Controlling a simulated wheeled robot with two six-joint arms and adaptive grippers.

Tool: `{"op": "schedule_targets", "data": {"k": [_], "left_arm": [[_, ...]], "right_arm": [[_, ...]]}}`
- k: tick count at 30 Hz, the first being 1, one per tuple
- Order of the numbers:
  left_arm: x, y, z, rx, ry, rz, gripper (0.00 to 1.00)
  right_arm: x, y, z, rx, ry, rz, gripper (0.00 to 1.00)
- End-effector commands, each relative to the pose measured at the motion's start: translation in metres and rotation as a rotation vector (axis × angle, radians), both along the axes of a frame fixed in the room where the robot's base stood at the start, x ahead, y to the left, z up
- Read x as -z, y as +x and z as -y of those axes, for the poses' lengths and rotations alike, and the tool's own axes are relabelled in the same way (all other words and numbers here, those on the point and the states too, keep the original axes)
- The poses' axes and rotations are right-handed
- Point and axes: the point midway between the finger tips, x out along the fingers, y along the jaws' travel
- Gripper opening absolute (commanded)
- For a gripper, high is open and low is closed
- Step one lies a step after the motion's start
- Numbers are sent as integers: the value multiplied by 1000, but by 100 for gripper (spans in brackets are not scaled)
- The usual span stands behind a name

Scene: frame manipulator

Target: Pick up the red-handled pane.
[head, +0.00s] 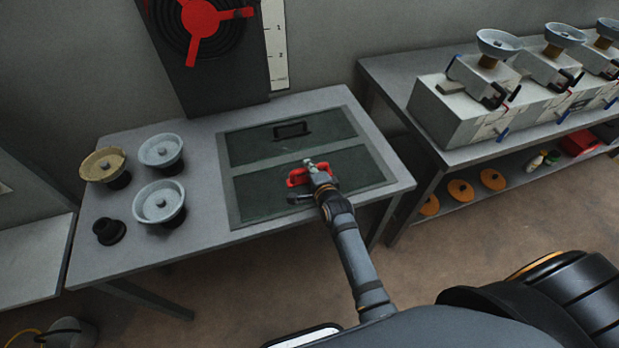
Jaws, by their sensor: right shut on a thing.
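The red-handled pane (262,199) is a dark green panel in the front half of a grey frame (226,178) on the table. Its red handle (297,177) shows at the pane's middle. My right gripper (312,172) is at the red handle and shut on it; the fingers partly hide the handle. The pane appears to lie flat in the frame; I cannot tell whether it is lifted at all. A second dark pane (255,147) with a black handle (291,129) fills the back half of the frame. My left gripper is not in view.
Several bowl-shaped dishes on dark bases, one of them the tan dish (102,164), and a black knob (109,231) stand on the table's left. A bench (385,75) with grey machines is at the right. A dark board (165,50) stands behind. Floor is clear between table and bench.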

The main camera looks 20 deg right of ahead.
Motion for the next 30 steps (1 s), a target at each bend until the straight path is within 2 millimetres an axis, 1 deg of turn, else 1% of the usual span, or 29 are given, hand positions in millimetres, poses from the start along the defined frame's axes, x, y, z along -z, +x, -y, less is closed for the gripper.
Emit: {"op": "schedule_targets", "data": {"k": [9, 10, 16, 20, 25, 28, 30], "left_arm": [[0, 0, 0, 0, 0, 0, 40], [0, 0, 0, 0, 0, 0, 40], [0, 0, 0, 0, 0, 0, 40], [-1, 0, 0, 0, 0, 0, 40], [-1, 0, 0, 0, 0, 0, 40], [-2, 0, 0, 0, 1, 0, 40], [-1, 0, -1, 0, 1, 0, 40]], "right_arm": [[1, 0, 0, 0, 0, -2, 0], [-3, 1, 0, 1, 1, 7, 0], [-3, 1, 0, 1, 1, 7, 0], [-7, 1, 0, 1, 1, 7, 0], [-22, 2, 0, 1, 1, 9, 0], [-35, 2, 0, 2, 2, 10, 0], [-44, -5, 6, 2, 0, 9, 0]]}}
